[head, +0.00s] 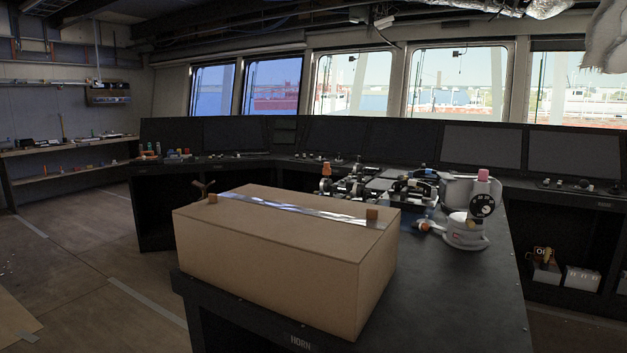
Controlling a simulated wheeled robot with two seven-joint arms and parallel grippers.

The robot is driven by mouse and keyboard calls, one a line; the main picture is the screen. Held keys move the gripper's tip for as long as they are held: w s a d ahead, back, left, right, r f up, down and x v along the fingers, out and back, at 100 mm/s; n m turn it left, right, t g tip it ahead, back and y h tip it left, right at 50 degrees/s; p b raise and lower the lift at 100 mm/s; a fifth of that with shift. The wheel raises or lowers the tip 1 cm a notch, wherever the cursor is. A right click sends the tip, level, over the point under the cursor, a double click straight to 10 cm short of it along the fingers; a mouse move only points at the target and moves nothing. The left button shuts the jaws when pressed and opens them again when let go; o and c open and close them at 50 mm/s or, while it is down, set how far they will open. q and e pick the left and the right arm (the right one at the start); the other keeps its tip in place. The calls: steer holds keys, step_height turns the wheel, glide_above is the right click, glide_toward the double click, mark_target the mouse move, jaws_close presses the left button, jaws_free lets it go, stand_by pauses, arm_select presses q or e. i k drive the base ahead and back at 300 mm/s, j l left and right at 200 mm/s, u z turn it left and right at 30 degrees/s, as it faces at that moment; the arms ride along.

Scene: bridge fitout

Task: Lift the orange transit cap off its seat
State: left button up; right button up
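A small orange cap (326,169) stands upright on top of a dark fitting at the back of the console, just behind the large cardboard box. It looks most like the orange transit cap, but its seat is too small to make out and partly hidden by the box. A second orange, rounded piece (424,226) sits low beside a white and grey device (466,229) at the right. That device has a black dial and a pinkish-red top (483,175). Neither of my grippers shows in the head view.
The closed cardboard box (270,275) with a shiny strip across its top covers much of the near console (455,300). Black and silver fittings (408,190) crowd behind it. The console's right front is clear. Dark screens (340,137) line the back.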

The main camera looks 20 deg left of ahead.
mark_target(327, 170)
steer(key=i+j, duration=0.65)
steer(key=j, duration=0.15)
steer(key=i+j, duration=0.6)
steer(key=j, duration=0.2)
